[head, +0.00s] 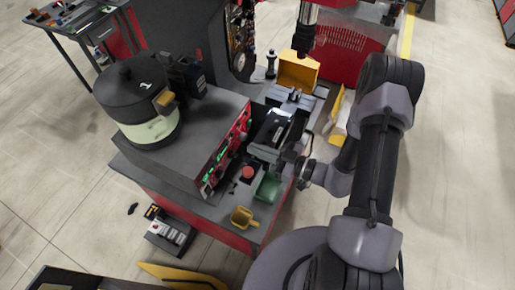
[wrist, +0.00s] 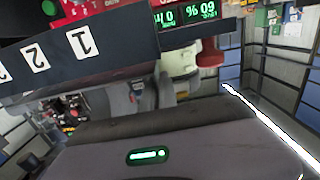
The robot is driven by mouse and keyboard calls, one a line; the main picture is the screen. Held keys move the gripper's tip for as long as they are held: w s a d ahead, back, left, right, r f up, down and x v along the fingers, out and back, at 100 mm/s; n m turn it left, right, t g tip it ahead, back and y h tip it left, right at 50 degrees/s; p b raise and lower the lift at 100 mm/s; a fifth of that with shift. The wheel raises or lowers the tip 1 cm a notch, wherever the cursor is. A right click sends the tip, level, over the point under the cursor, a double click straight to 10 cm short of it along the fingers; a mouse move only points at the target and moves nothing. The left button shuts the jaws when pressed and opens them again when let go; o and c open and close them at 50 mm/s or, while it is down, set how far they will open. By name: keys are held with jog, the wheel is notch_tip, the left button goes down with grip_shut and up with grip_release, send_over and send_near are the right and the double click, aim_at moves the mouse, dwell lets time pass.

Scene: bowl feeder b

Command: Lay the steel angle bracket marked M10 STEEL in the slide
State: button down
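My gripper (head: 272,132) is at the end of my arm, low over the red-sided bench beside the control box; its fingers are not clear. In the wrist view a grey body with a green light fills the bottom, and no fingertips show. I cannot make out the steel angle bracket or its M10 STEEL marking in either view. A grey block assembly (head: 291,98) sits in front of a yellow guard, beyond my gripper; I cannot tell whether it is the slide. Whether anything is held is hidden.
A dark bowl feeder (head: 135,90) stands on the control box (head: 198,135), left of my gripper. A numbered panel (wrist: 75,45) and green displays (wrist: 190,22) show close in the wrist view.

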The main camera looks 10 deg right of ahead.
jog(key=shift+f+b, duration=0.65)
jog(key=shift+f, duration=0.4)
jog(key=c, duration=1.6)
grip_release()
jog(key=shift+d, duration=0.1)
jog(key=v, duration=1.7)
jog(key=shift+s+d+f+b, duration=0.1)
jog(key=shift+s+b, duration=0.05)
jog(key=shift+b, duration=0.2)
